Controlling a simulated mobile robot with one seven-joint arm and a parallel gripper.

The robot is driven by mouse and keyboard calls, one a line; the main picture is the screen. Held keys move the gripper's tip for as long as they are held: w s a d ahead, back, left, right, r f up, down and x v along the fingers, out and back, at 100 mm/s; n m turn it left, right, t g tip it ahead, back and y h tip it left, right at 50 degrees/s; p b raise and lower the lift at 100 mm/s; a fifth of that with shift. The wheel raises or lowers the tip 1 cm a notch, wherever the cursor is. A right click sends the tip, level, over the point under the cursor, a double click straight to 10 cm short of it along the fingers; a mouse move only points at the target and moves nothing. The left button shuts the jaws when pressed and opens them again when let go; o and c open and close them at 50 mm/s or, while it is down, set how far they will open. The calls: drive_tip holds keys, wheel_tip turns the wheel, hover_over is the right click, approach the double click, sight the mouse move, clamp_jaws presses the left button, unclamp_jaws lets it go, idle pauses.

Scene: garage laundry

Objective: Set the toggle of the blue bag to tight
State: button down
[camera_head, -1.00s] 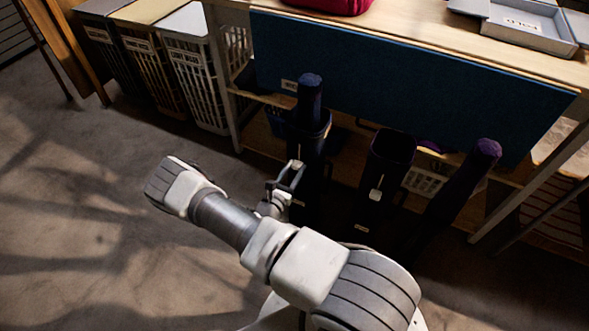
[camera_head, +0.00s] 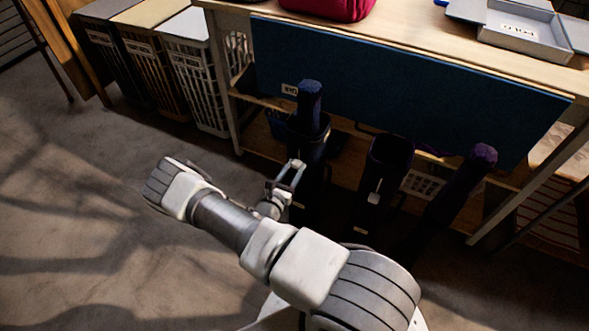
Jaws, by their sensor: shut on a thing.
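A tall, dark blue bag (camera_head: 311,146) stands under the table at centre, with a rolled dark blue thing (camera_head: 310,105) sticking up from its open top. A small pale toggle (camera_head: 297,163) shows on its front, low below the rim. My gripper (camera_head: 294,168) is at the front of this bag and is shut on the toggle. The fingers partly cover the toggle, so its exact setting cannot be read. A second dark, open-topped bag (camera_head: 389,152) stands to the right, with its own pale toggle (camera_head: 375,186) in plain view.
A purple-topped roll (camera_head: 483,155) leans at the right. The table (camera_head: 415,45) carries a red bag (camera_head: 328,8) and a grey tray (camera_head: 525,30); a blue panel (camera_head: 400,80) hangs from its front. Several laundry baskets (camera_head: 195,75) stand at the back left. The floor at left is clear.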

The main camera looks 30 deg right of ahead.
sight(300, 151)
wheel_tip(300, 151, up, 5)
drive_tip(key=p, duration=0.3)
drive_tip(key=shift+r, duration=0.1)
drive_tip(key=shift+c, duration=2.2)
unclamp_jaws()
drive_tip(key=p+v, duration=0.3)
drive_tip(key=v, duration=1.4)
drive_tip(key=shift+s+a, duration=0.2)
